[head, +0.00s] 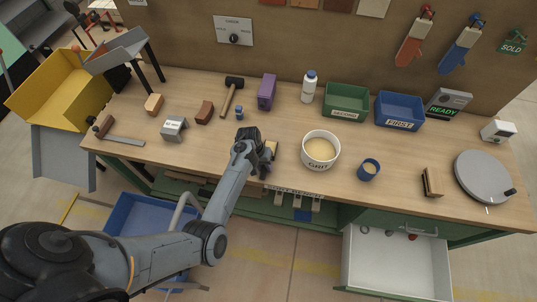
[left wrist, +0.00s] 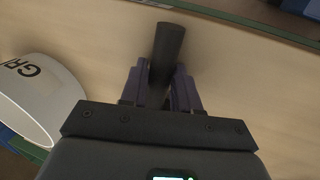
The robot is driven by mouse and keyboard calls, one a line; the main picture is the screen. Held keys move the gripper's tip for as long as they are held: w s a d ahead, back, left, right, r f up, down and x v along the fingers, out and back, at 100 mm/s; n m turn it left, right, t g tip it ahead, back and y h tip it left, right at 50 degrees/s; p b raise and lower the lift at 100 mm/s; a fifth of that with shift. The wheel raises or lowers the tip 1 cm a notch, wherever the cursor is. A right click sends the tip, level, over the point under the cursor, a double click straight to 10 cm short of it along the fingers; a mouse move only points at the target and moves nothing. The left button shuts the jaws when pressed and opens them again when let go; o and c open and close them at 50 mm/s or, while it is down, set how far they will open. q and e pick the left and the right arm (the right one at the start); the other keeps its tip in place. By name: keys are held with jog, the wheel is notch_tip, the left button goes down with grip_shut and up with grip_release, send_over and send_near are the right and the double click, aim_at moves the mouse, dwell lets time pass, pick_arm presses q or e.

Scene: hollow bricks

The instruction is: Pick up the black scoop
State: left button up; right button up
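The black scoop (left wrist: 170,45) shows in the left wrist view as a dark round handle, tilted, with its thicker end toward the top of the picture. My left gripper (left wrist: 160,88) has one finger on each side of the handle, with no clear gap seen, so it looks shut on it. The scoop's bowl is hidden. My right gripper is not in view.
A tan block (head: 271,148) lies beside the left gripper. A small blue cup (head: 368,169) stands right of the tub. Behind are a green bin (head: 347,90), a blue FIRST bin (head: 399,95) and a white bottle (head: 309,86). An open drawer (head: 397,243) juts out at front right.

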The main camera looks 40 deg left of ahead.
pick_arm(q)
jog(key=shift+c, duration=0.3)
jog(key=c, duration=0.5)
grip_shut()
jog(key=shift+r, duration=0.1)
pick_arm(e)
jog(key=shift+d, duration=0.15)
pick_arm(q)
jog(key=shift+r, duration=0.1)
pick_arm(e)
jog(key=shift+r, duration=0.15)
